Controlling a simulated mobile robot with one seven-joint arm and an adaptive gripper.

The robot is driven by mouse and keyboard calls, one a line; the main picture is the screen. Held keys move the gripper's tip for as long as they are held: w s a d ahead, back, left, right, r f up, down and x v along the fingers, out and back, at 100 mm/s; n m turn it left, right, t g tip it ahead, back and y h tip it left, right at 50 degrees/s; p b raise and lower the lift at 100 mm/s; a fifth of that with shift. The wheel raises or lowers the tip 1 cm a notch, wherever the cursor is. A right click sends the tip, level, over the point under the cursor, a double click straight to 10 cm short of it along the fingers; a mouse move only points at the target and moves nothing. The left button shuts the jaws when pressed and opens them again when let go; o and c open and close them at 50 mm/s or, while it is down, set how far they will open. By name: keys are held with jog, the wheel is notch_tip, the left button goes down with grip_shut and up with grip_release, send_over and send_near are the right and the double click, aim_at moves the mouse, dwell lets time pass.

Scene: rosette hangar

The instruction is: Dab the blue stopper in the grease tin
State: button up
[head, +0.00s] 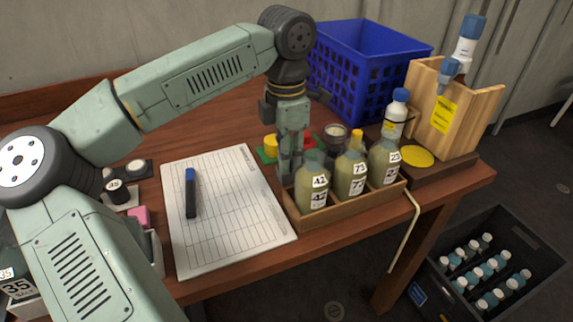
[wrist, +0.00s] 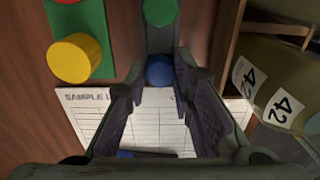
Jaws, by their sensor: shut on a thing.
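My gripper (head: 290,165) points down behind the row of bottles on the desk. In the wrist view its two fingers (wrist: 160,88) are closed around a small round blue stopper (wrist: 160,70). Whether the stopper is clear of what lies below it I cannot tell. In the head view the fingertips and stopper are hidden behind the bottle marked 42 (head: 312,190). A dark-rimmed round container (head: 336,132) behind the bottles may be the grease tin; its contents are not clear.
Close by is a green board (wrist: 95,35) with yellow (wrist: 75,60) and red knobs. Bottles stand in a wooden tray (head: 345,206). A log sheet (head: 235,205) with a blue marker (head: 190,193) lies left. A blue crate (head: 365,65) and wooden holder (head: 468,110) stand behind.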

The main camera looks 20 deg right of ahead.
jog(key=shift+r+p, duration=1.35)
jog(key=shift+r, duration=0.65)
jog(key=shift+w, duration=0.1)
